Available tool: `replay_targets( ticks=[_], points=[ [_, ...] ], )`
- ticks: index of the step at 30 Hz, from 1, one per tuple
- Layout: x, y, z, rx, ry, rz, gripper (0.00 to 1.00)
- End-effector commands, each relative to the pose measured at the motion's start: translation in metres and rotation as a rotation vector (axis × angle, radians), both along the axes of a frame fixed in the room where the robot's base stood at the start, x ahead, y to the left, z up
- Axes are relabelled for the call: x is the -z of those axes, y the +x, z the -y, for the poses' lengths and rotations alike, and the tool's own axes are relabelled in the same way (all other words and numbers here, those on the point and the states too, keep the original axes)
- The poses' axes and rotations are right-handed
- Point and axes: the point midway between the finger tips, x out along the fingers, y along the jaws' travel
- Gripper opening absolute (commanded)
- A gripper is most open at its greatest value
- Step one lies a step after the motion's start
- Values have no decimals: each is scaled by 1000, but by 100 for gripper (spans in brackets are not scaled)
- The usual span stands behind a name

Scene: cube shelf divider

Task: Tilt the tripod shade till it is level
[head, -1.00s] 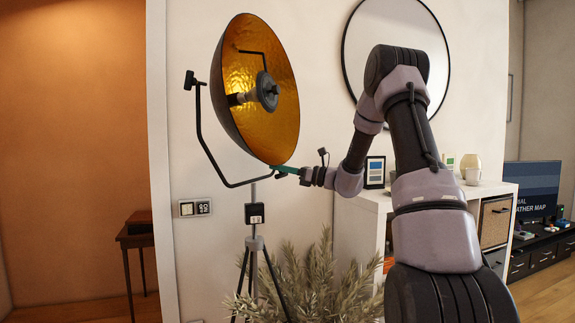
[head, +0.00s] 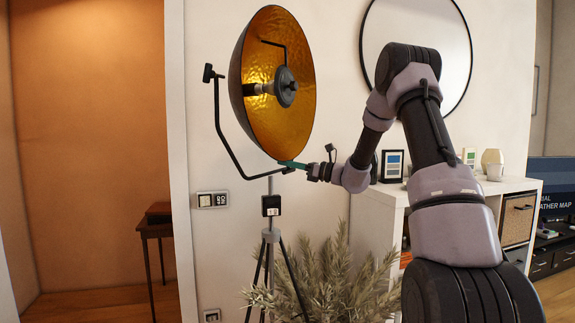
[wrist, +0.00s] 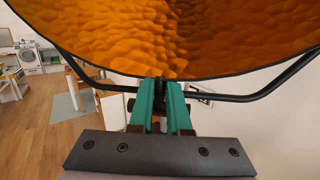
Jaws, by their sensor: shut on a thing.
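The tripod shade (head: 285,120) is a large dark bowl with a gold, hammered inside. It stands nearly on edge, its open side facing right and towards me in the head view, with a bulb and a round disc in its middle. It hangs in a dark bent yoke (head: 224,146) on a tripod (head: 271,240). My gripper (head: 291,164) is shut on the shade's lower rim. In the wrist view the green fingers (wrist: 160,90) meet at the rim, and the gold inside (wrist: 190,40) fills the top. The exact grip point is partly hidden.
A bushy plant (head: 325,280) stands by the tripod. A white shelf (head: 372,230) with picture frames and cups is behind my arm. A round mirror (head: 455,60) hangs on the wall. A small dark table (head: 157,225) stands at the left.

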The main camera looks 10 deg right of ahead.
Motion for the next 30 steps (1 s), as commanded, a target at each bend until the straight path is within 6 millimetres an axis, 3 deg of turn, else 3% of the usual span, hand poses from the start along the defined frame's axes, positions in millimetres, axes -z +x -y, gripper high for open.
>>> replay_targets(
  ticks=[1, 2, 14, 30],
  points=[
    [-1, 0, 0, 1, 1, 0, 19],
    [-1, 0, 0, 1, 1, 0, 27],
    [1, -3, 6, 2, 1, 0, 27],
    [16, -47, 86, 2, 1, -1, 27]
  ],
)
